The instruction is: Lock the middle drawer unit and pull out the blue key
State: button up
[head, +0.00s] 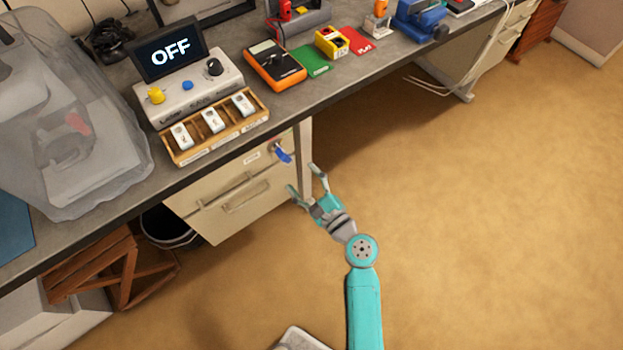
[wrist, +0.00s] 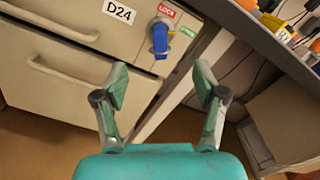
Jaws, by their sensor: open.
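The drawer unit (head: 232,196) is cream, under the workbench, with its drawers shut. The blue key (head: 284,155) sits in the lock at the unit's upper right corner. In the wrist view the blue key (wrist: 160,40) hangs from a round metal lock (wrist: 161,22), between a red LOCK label (wrist: 166,11) and a green label (wrist: 187,31). A D24 label (wrist: 119,12) is to its left. My gripper (head: 304,179) is open and empty, in front of the unit and below the key. In the wrist view my gripper (wrist: 159,88) has its fingers apart, with the key beyond them.
The workbench (head: 215,75) overhangs the unit. On it stand a control box with an OFF screen (head: 170,53), a wooden tray (head: 214,125) and an orange multimeter (head: 274,65). A bin (head: 170,229) and a wooden crate (head: 115,262) are left below. The floor at right is clear.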

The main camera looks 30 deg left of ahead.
aim_at(288, 161)
jog(key=shift+x, duration=4.7)
grip_shut()
jog(key=shift+n, duration=1.8)
